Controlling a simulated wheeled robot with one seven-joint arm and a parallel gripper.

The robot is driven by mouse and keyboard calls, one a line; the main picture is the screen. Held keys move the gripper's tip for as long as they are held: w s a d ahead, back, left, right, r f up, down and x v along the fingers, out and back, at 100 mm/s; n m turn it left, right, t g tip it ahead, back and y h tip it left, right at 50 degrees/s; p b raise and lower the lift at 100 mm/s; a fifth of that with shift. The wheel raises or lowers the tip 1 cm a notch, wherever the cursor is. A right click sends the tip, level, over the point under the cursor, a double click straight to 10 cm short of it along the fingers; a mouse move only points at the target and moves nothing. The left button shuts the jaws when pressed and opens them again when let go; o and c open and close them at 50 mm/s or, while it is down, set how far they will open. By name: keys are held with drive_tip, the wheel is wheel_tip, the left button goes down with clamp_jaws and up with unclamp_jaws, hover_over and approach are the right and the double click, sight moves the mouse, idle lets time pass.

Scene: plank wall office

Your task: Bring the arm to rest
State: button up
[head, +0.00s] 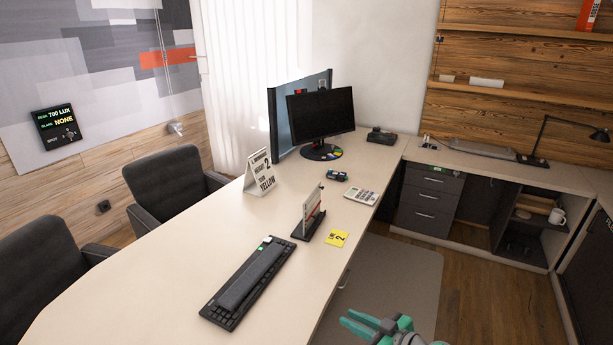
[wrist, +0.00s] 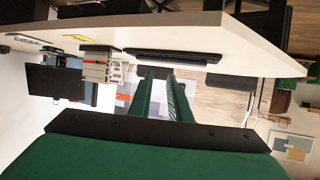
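Most of my arm is out of view.
On the desk are a keyboard (head: 248,282), a yellow card (head: 337,238), a small stand (head: 309,222), a calculator (head: 360,196), a sign (head: 259,178) and a monitor (head: 320,112). Drawers (head: 428,200) stand at the back. Open floor (head: 480,300) lies right of my gripper.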

drive_tip(key=s+a+f+m+t+h, duration=0.1)
drive_tip(key=s+a+f+m+h, duration=0.25)
drive_tip(key=s+a+f, duration=0.35)
drive_tip(key=s+a+f+m+t+h, duration=0.1)
drive_tip(key=s+a+f+m+h, duration=0.1)
drive_tip(key=s+a+f+m, duration=0.55)
drive_tip(key=s+d+f+h, duration=0.2)
drive_tip(key=s+h, duration=0.2)
drive_tip(key=s, duration=0.7)
drive_tip(key=s+r+n+t, duration=0.2)
drive_tip(key=s+r+t, duration=0.1)
drive_tip(key=s+r, duration=1.1)
drive_tip(key=v, duration=0.3)
drive_tip(key=shift+s+f, duration=0.2)
